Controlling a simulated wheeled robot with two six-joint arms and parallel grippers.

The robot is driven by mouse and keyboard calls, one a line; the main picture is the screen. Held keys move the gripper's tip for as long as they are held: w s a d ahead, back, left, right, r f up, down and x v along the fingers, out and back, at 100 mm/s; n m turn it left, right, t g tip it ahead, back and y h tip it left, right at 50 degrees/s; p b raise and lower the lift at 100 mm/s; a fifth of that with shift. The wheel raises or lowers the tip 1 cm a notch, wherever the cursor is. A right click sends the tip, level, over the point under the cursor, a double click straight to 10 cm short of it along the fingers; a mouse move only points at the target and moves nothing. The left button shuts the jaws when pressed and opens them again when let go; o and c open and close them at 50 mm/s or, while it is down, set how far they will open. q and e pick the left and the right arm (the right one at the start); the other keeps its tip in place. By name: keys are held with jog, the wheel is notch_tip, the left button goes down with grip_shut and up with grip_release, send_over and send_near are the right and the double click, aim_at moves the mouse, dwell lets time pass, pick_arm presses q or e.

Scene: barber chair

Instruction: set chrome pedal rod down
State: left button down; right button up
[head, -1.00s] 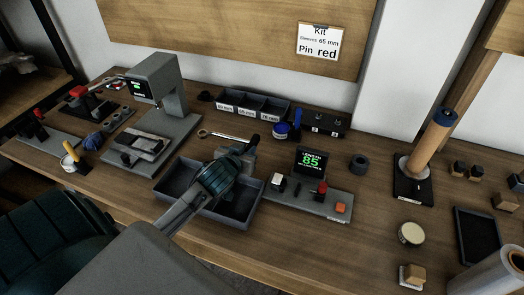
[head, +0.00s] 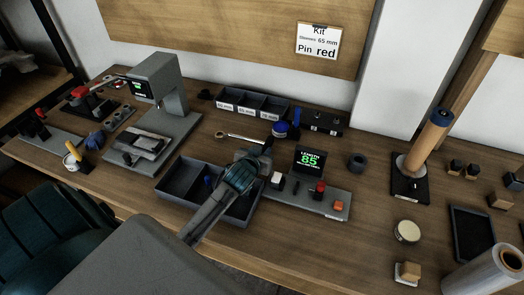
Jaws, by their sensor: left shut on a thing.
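The chrome pedal rod (head: 236,136) is a thin metallic rod with a ring at its left end. My left gripper (head: 266,146) is shut on its right part, and the fingers hide that end. The rod lies across the view between the grey divided tray and the back bins. I cannot tell whether it touches the table. My left forearm crosses over the right part of the tray. My right gripper is not in view.
The divided tray (head: 183,178) holds a small blue item. To the right stands the length gauge (head: 335,204), its display reading 85. Labelled bins (head: 235,107) and a blue-lidded jar (head: 280,130) stand behind. A grey press (head: 158,85) stands left.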

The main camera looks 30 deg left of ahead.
pick_arm(q)
jog(key=shift+s+f, duration=0.2)
jog(key=shift+f, duration=0.35)
jog(key=c, duration=1.2)
grip_release()
jog(key=shift+s+f, duration=0.1)
jog(key=shift+f, duration=0.2)
jog(key=shift+c, duration=0.2)
jog(key=shift+r, duration=0.15)
jog(key=v, duration=0.3)
jog(key=b+v, duration=0.1)
jog(key=v, duration=0.3)
jog(key=r+v, duration=0.1)
jog(key=v, duration=0.3)
jog(key=shift+w, duration=0.3)
jog(key=shift+s+d+r+b, duration=0.15)
jog(key=shift+s+r+b, duration=0.2)
jog(key=shift+s, duration=0.2)
